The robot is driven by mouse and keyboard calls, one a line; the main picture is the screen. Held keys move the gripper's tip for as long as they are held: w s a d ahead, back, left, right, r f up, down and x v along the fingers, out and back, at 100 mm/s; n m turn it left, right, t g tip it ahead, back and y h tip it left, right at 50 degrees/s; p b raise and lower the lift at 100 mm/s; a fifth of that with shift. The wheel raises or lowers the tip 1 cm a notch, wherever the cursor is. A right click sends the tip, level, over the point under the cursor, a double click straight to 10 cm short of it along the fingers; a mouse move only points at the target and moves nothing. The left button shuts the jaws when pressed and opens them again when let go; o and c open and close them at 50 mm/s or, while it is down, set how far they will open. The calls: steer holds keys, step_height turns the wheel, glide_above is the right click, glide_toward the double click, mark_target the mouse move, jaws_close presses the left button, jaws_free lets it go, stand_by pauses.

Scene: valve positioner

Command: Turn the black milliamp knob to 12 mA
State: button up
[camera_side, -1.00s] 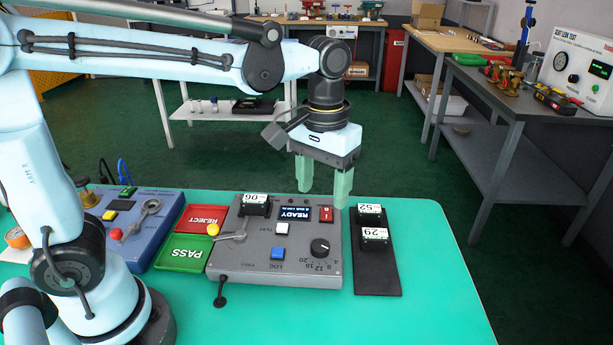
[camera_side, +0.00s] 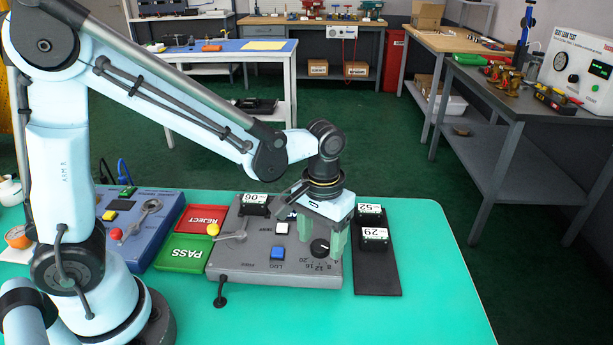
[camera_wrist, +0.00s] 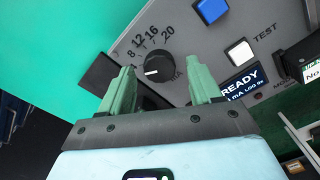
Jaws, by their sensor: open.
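The black milliamp knob (camera_side: 320,247) sits on the front right of the grey positioner panel (camera_side: 240,267). In the wrist view the knob (camera_wrist: 160,67) has a white pointer mark toward the left, below the 8. The scale reads 8, 12, 16, 20 around it. My gripper (camera_side: 322,246) is open, pointing down over the knob. In the wrist view its green fingers (camera_wrist: 160,72) appear on either side of the knob, apart from it. I cannot tell the exact fingertip height.
A blue button (camera_side: 277,253) and a white button (camera_side: 282,229) are left of the knob. A black tray (camera_side: 378,280) with tagged blocks (camera_side: 374,240) lies close on the right. The READY display (camera_wrist: 243,83) shows in the wrist view. The green table (camera_side: 440,290) is clear further right.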

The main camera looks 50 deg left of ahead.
steer(key=shift+f, duration=0.25)
steer(key=c, duration=1)
steer(key=shift+c, duration=0.2)
steer(key=shift+m, duration=0.3)
steer(key=m, duration=1.1)
steer(key=shift+d, duration=0.1)
